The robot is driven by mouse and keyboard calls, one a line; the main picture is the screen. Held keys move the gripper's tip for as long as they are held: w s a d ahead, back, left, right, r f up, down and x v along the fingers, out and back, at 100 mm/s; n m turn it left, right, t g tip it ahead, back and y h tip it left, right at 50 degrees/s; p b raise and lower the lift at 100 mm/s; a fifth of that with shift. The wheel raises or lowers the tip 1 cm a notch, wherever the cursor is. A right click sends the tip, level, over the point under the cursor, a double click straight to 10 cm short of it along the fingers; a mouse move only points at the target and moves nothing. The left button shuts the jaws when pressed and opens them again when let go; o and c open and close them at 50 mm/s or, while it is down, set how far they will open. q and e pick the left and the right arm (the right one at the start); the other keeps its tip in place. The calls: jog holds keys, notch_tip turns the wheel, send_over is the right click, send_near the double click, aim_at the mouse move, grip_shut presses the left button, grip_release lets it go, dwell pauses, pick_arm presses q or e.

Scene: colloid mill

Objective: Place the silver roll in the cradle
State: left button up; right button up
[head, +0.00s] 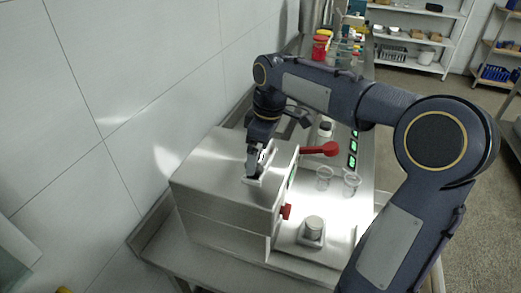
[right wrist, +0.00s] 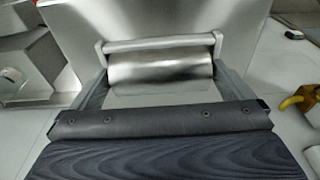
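The silver roll (right wrist: 160,70) is a shiny cylinder lying crosswise between the two fingers of my right gripper in the right wrist view. The fingers meet its two ends with no clear gap. In the head view my right gripper (head: 262,162) points down at the top of the steel machine box, and its arm partly covers it. A light grey frame, apparently the cradle (head: 254,181), lies under the fingertips; its bar and end posts (right wrist: 158,43) show just beyond the roll. I cannot tell whether the roll rests fully in it. My left gripper is not in view.
The steel box (head: 215,190) has a red lever (head: 320,149) and a red knob (head: 286,211) on its right. A metal cylinder (head: 314,224) stands in a grey holder on the bench. Clear beakers (head: 324,178) stand behind it. A wall closes off the left.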

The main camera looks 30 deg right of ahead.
aim_at(268, 152)
notch_tip(268, 152, up, 12)
jog(key=s+d, duration=0.1)
jog(key=s+a+f+m+t+y, duration=0.1)
jog(key=s+a+f+m, duration=0.3)
jog(key=s+f, duration=0.5)
jog(key=s+a+f+m+t+y, duration=0.1)
jog(key=s+a+f+m+t, duration=0.2)
jog(key=s+f+m, duration=0.3)
jog(key=s+a+f, duration=0.1)
jog(key=s+f, duration=0.2)
jog(key=s, duration=0.3)
jog(key=shift+a+y, duration=0.15)
jog(key=shift+y, duration=0.15)
jog(key=shift+s, duration=0.1)
